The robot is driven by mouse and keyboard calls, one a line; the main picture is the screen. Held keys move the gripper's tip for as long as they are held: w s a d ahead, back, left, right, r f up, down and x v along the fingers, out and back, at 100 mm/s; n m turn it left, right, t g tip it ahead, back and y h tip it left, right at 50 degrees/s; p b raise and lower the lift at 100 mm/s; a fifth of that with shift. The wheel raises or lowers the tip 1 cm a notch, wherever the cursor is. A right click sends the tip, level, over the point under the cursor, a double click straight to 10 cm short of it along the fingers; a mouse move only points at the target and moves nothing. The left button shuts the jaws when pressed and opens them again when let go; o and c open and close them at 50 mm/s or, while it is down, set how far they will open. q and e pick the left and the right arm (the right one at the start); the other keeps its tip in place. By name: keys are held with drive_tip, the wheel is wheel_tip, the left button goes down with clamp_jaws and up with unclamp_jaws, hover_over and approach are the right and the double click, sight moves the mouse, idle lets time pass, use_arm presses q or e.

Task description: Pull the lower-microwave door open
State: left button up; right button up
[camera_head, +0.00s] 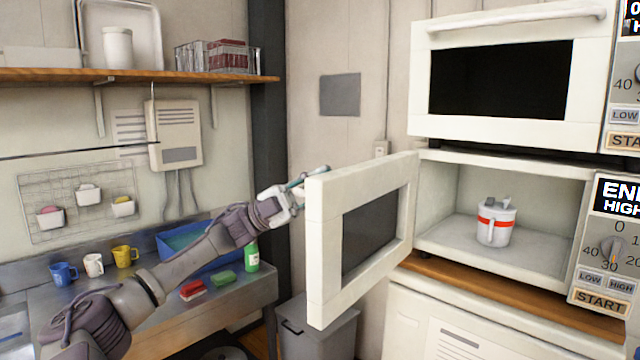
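The lower microwave (510,158) stands below the upper one. Its white door (317,250) with a dark window stands open, swung out to the left. Inside the cavity is a white cup-like container (495,222) with a red band. My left arm reaches in from the left. My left gripper (308,180) is at the outer side of the door, near its upper free edge. The door hides part of the fingers and the handle, so I cannot tell whether they grip it. My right gripper is out of view.
The upper microwave (590,80) is shut. A grey bin (335,335) stands below the open door. At the left, a metal counter (150,300) holds mugs, a blue basin (172,248), sponges and a green bottle (252,257). A wooden shelf (130,75) is above.

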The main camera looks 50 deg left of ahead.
use_arm(q)
drive_tip(key=v, duration=1.2)
drive_tip(key=shift+f, duration=0.15)
idle(0.3)
